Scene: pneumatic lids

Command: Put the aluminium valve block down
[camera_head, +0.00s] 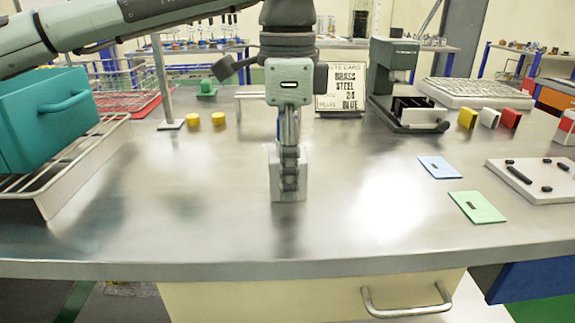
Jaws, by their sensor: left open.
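The aluminium valve block (300,184) is a pale grey upright block at the middle of the steel table. It appears to stand on the table top, with a dark reflection directly below it. My left gripper (289,184) points straight down at the block and is open. Its fingers overlap the block in this view and hide its middle; I cannot tell whether they touch it. My right gripper is not in view.
The steel table (150,225) is clear around the block. A teal box (30,125) on a white rack stands left. Two yellow cylinders (206,121), a sign (341,90) and a grey-green press (395,65) stand behind. Blue (439,167) and green (477,207) cards lie right.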

